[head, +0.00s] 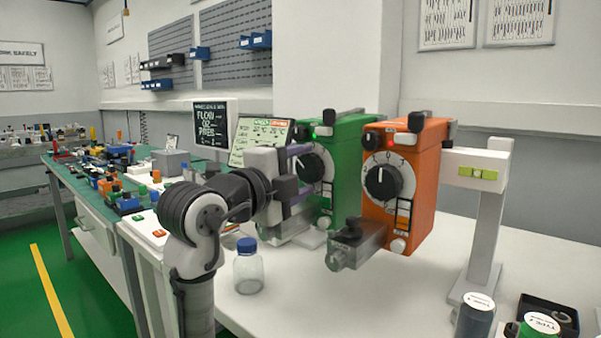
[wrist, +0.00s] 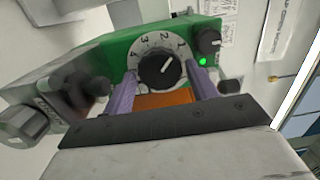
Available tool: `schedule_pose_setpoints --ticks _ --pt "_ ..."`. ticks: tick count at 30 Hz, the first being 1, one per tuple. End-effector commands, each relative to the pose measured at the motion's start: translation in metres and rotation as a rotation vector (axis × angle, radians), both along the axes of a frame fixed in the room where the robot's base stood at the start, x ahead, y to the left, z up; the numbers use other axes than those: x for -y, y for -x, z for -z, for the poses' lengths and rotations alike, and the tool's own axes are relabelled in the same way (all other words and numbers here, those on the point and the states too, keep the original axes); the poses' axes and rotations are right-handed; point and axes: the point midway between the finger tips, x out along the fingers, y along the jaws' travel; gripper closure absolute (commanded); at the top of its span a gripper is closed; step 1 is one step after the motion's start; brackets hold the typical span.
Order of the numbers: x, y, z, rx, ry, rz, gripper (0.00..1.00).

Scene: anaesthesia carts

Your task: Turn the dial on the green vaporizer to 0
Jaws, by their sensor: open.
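The green vaporizer (head: 347,150) stands left of the orange one, and its front fills the middle of the wrist view (wrist: 118,55). The dial's white mark points to the upper right, near the 1 side; the exact setting is unclear. My gripper (wrist: 162,72) is open, with one purple finger on each side of the dial. Whether the fingers touch it cannot be told. In the head view my gripper (head: 299,170) partly hides the dial.
The orange vaporizer (head: 425,185), with its own dial, stands close on the right. A blue-capped glass bottle (head: 248,268) stands on the white table below my wrist. A screen (head: 258,134) is behind my gripper. Bottles and a black tray (head: 560,312) are front right.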

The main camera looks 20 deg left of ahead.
Motion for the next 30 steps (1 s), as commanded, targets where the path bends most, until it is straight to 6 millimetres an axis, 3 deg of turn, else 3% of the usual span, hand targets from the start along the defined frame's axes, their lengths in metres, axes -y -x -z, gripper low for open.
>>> schedule_pose_setpoints --ticks 5,18,24,30 --pt "-0.008 0.023 0.001 0.002 0.0 -0.003 0.42" --pt "-0.034 0.112 0.005 0.001 -0.002 -0.002 0.42" --pt "-0.038 0.129 0.005 0.0 -0.001 -0.001 0.42" --pt "-0.039 0.131 0.005 0.0 -0.001 0.0 0.42"
